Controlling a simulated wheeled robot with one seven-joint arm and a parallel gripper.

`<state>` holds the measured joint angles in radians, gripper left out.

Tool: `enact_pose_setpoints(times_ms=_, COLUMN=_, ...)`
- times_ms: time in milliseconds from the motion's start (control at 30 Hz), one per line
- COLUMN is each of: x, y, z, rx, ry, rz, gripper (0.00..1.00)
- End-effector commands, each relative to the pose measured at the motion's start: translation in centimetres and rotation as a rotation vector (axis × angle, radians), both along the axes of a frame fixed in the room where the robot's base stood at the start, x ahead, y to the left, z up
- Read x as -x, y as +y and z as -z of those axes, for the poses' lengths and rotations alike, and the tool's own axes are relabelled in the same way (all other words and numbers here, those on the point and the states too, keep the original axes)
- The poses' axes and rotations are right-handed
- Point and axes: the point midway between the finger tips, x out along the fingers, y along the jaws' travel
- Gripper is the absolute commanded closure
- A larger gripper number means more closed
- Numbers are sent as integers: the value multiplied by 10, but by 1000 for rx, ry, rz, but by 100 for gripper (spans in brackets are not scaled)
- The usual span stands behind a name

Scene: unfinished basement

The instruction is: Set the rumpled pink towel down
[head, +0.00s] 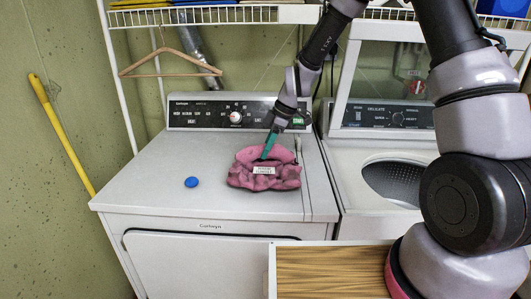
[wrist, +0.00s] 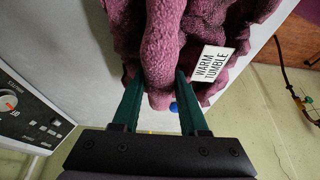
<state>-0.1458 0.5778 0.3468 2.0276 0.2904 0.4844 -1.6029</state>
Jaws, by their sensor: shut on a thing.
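The rumpled pink towel (head: 264,178) is on top of the white dryer (head: 135,195), right of its middle, with a white label facing forward. In the wrist view the towel (wrist: 160,45) fills the upper middle, and its label reads "WARM TUMBLE". My gripper (head: 266,155) reaches down to the towel's top from behind and above. In the wrist view the green fingers of my gripper (wrist: 160,85) are shut on a fold of the towel. The towel's underside is hidden, so I cannot tell whether it fully rests on the dryer.
A small blue disc (head: 191,182) lies left of the towel on the dryer. A control panel (head: 235,113) stands behind. An open washer (head: 395,180) is at right. A wooden hanger (head: 170,65) hangs from the rack. The dryer's left top is mostly clear.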

Motion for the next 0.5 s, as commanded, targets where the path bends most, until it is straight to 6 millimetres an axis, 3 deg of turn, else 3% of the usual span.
enact_pose_setpoints(times_ms=100, x=1, y=0, z=15, rx=0, ry=2, rz=-1, gripper=100)
enact_pose_setpoints(times_ms=467, x=0, y=0, z=19, rx=0, ry=0, rz=0, gripper=100)
enact_pose_setpoints(times_ms=500, x=0, y=0, z=18, rx=0, ry=-1, rz=-1, gripper=42)
